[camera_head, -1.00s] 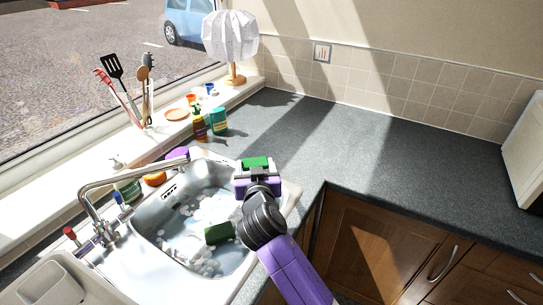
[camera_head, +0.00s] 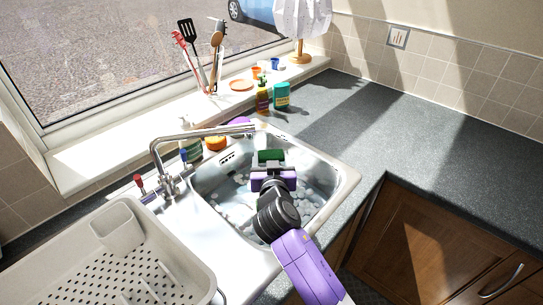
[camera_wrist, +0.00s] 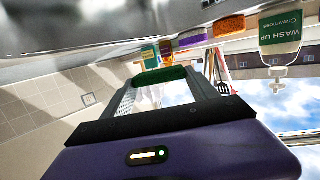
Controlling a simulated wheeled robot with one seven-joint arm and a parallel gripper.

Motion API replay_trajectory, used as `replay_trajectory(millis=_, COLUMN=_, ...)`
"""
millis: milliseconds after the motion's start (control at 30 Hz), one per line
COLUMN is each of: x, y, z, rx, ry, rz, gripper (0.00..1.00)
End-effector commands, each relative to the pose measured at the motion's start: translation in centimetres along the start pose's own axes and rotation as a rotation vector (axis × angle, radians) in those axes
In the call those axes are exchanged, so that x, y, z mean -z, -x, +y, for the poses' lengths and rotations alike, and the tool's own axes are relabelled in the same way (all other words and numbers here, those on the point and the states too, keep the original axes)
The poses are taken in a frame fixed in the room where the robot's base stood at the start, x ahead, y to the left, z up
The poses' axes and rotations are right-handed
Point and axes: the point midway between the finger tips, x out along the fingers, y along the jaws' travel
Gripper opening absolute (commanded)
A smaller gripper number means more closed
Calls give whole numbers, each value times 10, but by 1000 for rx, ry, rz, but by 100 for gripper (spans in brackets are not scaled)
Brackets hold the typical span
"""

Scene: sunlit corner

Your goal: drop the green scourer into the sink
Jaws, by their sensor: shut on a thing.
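The green scourer (camera_head: 270,155) is between the fingers of my gripper (camera_head: 270,162), which is shut on it. In the wrist view the scourer (camera_wrist: 160,76) spans the gap between the two fingertips (camera_wrist: 162,84). The sink (camera_head: 337,192) is a steel basin with water and pale suds in it. In the head view my gripper and the scourer appear over the far part of the basin. Their exact height above the water is hard to tell. My arm hides the near middle of the basin.
A tap (camera_head: 190,135) reaches over the basin's back left. A grey draining rack (camera_head: 185,250) stands at the front left. An orange sponge (camera_head: 215,143), a green-labelled bottle (camera_wrist: 282,30) and other bottles line the back. Worktop (camera_head: 400,130) at right is clear.

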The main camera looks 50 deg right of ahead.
Motion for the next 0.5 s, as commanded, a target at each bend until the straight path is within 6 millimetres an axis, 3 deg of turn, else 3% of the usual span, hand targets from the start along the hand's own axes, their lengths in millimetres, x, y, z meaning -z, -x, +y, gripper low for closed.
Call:
replay_trajectory(millis=133, x=-18, y=-3, z=0, rx=1, ry=-1, rz=0, gripper=30)
replay_trajectory(millis=467, x=-21, y=-4, z=0, rx=1, ry=-1, rz=1, gripper=30)
replay_trajectory(millis=500, x=-21, y=-4, z=0, rx=1, ry=-1, rz=1, gripper=70)
